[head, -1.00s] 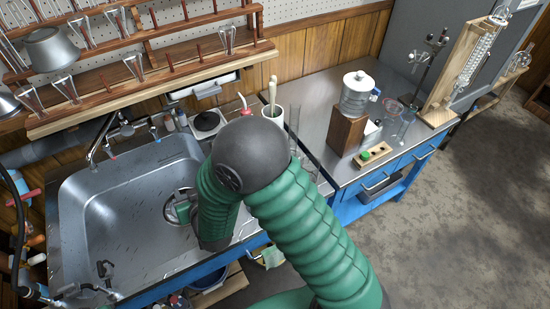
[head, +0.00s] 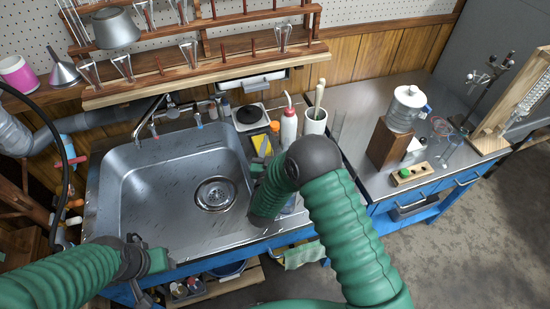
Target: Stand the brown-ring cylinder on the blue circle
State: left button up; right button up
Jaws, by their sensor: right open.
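My right arm comes in from the lower right and bends at a dark elbow. Its right gripper (head: 257,170) is small and partly hidden behind the forearm, over the sink's right edge; it is open and empty. My left gripper (head: 153,262) is low at the left, in front of the sink; its fingers are not clear. A slim clear glass cylinder (head: 454,146) stands on the right bench, apart from both grippers. Other clear glass (head: 338,124) stands near the bench's left edge, partly behind my right elbow. I cannot make out a brown ring or a blue circle.
The steel sink (head: 125,185) is empty. A wash bottle (head: 289,128) and a white pot (head: 314,122) stand behind my right elbow. A wooden block (head: 388,145) carries a clear water vessel (head: 406,108) on the bench (head: 360,95). A wooden rack (head: 200,65) hangs above the sink.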

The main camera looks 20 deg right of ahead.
jog(key=x, duration=0.5)
jog(key=shift+w+a+f, duration=0.2)
jog(key=shift+f, duration=0.15)
jog(key=shift+s, duration=0.1)
jog(key=shift+c, duration=0.8)
grip_shut()
